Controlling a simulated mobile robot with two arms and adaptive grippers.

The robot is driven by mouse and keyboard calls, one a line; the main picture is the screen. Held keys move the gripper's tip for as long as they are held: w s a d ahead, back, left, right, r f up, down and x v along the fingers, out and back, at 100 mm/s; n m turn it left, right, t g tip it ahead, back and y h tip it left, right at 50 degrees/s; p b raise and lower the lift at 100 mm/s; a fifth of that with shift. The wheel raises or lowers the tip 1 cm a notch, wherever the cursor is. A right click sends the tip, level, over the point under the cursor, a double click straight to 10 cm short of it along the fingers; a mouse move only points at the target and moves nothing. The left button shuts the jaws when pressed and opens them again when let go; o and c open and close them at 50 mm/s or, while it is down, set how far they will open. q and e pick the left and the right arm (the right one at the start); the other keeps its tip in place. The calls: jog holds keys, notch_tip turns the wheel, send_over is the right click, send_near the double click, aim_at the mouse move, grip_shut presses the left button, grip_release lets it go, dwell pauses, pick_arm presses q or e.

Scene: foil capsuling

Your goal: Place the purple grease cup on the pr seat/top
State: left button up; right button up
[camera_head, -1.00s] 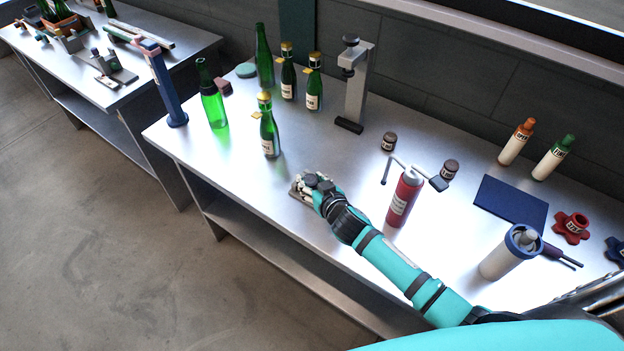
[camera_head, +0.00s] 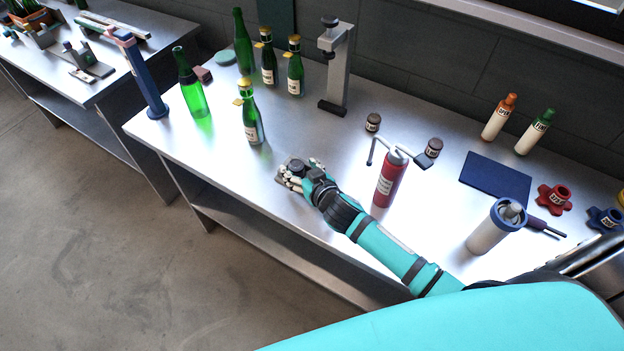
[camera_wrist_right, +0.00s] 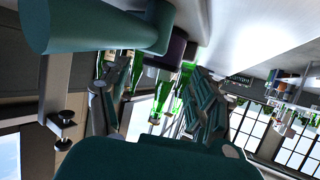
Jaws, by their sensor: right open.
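In the head view the gripper hides most of what is there. Two small dark brown labelled cups (camera_head: 373,122) (camera_head: 434,148) stand farther back. A grey press-like stand (camera_head: 338,70) with a black foot is at the back. My left gripper is not seen.
Green bottles (camera_head: 252,122) stand left of the gripper. A red canister (camera_head: 388,182) stands close to my right forearm. A blue-rimmed white container (camera_head: 490,230), blue mat (camera_head: 496,178) and red knob (camera_head: 554,198) are at right. The bench between bottles and canister is fairly clear.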

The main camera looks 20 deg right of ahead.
jog(key=b+v, duration=0.1)
jog(key=v, duration=0.9)
